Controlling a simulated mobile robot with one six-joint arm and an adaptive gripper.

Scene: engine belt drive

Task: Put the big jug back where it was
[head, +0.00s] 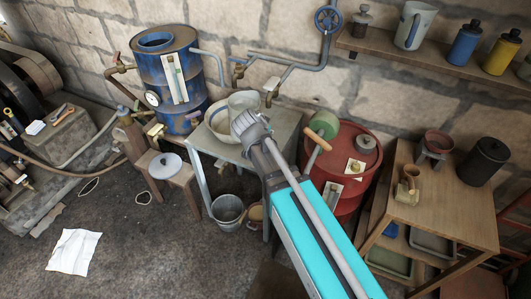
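My arm reaches from the bottom right to the small grey table (275,125). My gripper (243,122) is over this table, its fingers facing away from the camera. A pale grey vessel (243,100), perhaps the big jug, shows right behind the gripper. The gripper overlaps its front, and I cannot tell whether the fingers hold it or only lie in front of it. A white basin (218,122) is on the table just left of the vessel. Another jug, pale with a blue handle (413,25), stands upright on the wall shelf (385,52).
A blue barrel (165,70) with pipes stands left of the table, a red drum (345,145) right of it. A bucket (228,209) and a stool (168,168) are on the floor. A wooden bench (450,205) stands at the right. Blue and yellow bottles share the shelf.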

